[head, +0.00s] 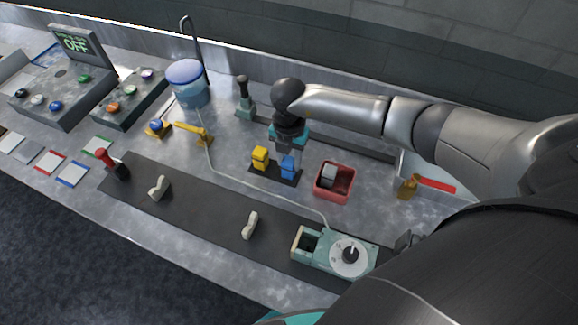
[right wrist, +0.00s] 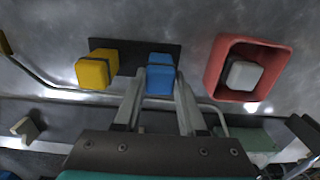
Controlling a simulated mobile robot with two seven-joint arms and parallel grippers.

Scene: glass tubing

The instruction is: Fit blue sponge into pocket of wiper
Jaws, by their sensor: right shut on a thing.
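The blue sponge (head: 289,168) is a small block at the right end of a dark holder plate (head: 263,174). My right gripper (right wrist: 160,85) is shut on the blue sponge (right wrist: 160,76), with one finger on each side. In the head view my right gripper (head: 288,150) comes down over it from above. The sponge is at the plate; whether it touches the plate cannot be told. A teal box (head: 335,262) with a round dial and a dark open pocket (head: 308,241) at its left end is at the front right; it looks like the wiper. My left gripper is not in view.
A yellow block (head: 260,158) stands beside the blue one. A red bin (head: 322,191) with a grey block inside is to the right. A thin tube runs from the blue-lidded jar (head: 188,85) to the teal box. Two pale rests (head: 249,226) stand on the dark mat.

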